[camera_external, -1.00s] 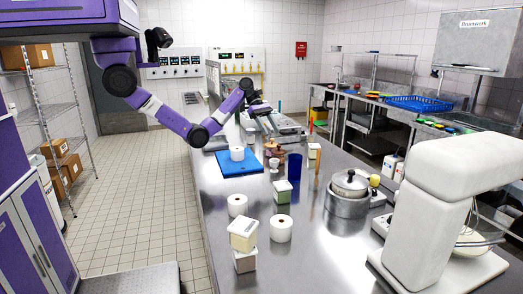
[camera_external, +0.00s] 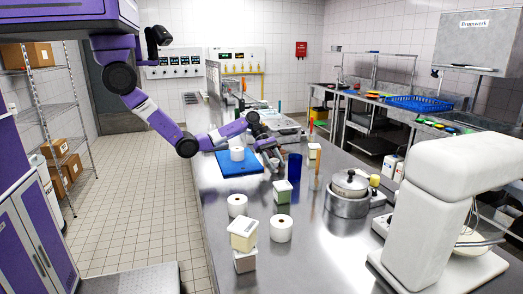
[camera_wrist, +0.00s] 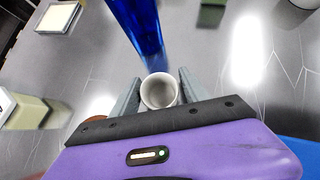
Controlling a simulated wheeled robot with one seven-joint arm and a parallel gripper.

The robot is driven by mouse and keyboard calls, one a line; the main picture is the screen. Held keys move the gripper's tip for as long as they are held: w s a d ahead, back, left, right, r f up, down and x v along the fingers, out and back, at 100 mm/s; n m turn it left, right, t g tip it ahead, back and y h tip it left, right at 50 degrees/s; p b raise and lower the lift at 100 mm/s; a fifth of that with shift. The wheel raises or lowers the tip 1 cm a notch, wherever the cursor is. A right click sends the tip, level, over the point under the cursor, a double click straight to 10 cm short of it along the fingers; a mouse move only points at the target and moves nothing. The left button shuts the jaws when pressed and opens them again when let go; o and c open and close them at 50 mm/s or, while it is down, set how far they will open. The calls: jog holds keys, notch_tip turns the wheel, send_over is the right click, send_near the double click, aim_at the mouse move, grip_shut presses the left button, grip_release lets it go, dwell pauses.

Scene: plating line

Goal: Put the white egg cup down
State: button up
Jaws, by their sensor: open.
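The white egg cup (camera_wrist: 158,91) shows in the wrist view as a round, hollow rim between the two grey fingers of my gripper (camera_wrist: 157,84). The fingers are open, one on each side of it. In the external view my gripper (camera_external: 272,160) is low over the steel counter, between the blue board and the blue cylinder. The egg cup cannot be made out there, and its base is hidden in both views, so I cannot tell whether it touches the counter.
A tall blue cylinder (camera_external: 294,167) stands close beyond the cup. The blue board (camera_external: 228,168) carries a white roll (camera_external: 237,154). A green-and-white box (camera_external: 282,191), more white rolls (camera_external: 281,228) and stacked boxes (camera_external: 243,234) stand nearer. A steel pot (camera_external: 348,202) is right.

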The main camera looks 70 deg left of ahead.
jog(key=shift+x, duration=0.9)
jog(key=shift+c, duration=0.2)
grip_shut()
jog(key=shift+r, duration=0.1)
notch_tip(320, 180, up, 20)
jog(key=shift+b, duration=0.45)
